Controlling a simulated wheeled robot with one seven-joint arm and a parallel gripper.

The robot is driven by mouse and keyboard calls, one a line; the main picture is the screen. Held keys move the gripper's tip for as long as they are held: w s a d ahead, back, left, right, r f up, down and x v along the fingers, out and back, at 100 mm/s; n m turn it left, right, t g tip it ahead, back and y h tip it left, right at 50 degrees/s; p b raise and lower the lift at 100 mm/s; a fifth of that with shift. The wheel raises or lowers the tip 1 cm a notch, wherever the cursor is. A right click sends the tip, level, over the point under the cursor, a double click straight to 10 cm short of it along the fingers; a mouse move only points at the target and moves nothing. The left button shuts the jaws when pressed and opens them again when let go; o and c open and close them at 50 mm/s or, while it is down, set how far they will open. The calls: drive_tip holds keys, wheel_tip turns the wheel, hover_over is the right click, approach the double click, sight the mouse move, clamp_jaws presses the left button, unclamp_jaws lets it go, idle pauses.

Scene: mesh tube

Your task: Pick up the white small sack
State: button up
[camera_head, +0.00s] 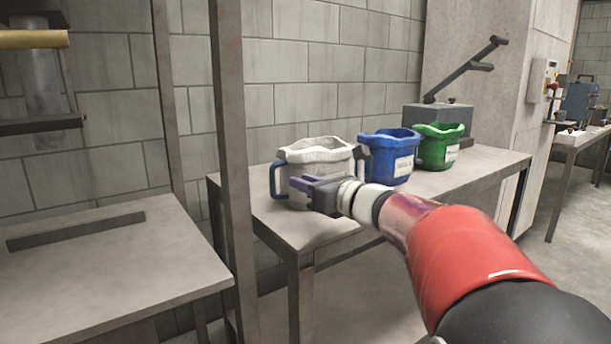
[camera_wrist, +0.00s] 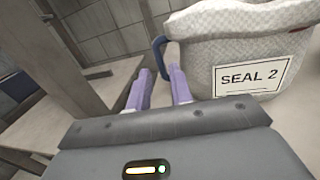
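The white small sack (camera_head: 318,155) stands upright on the table, with a blue handle (camera_head: 273,180) on its left side. In the wrist view the sack (camera_wrist: 240,50) fills the upper right and bears a "SEAL 2" label (camera_wrist: 250,77). My gripper (camera_head: 299,184) is in front of the sack's lower left part in the head view and hides some of it. In the wrist view my gripper (camera_wrist: 160,72) has two purple fingers with a gap between them. The blue handle (camera_wrist: 157,52) reaches down toward that gap. I cannot tell whether the fingers touch it.
A blue sack (camera_head: 390,155) and a green sack (camera_head: 440,147) stand to the right on the same table (camera_head: 300,232). A lever device (camera_head: 440,112) is behind them. A metal post (camera_head: 232,150) rises left of the table. Another table (camera_head: 110,265) is at the left.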

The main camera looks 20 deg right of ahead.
drive_tip(key=shift+w+a+f+n+y, duration=0.1)
drive_tip(key=shift+w+a+n+y, duration=0.2)
drive_tip(key=shift+w+n, duration=0.2)
drive_tip(key=p+x, duration=0.2)
drive_tip(key=x, duration=0.5)
drive_tip(key=shift+a, duration=0.1)
clamp_jaws()
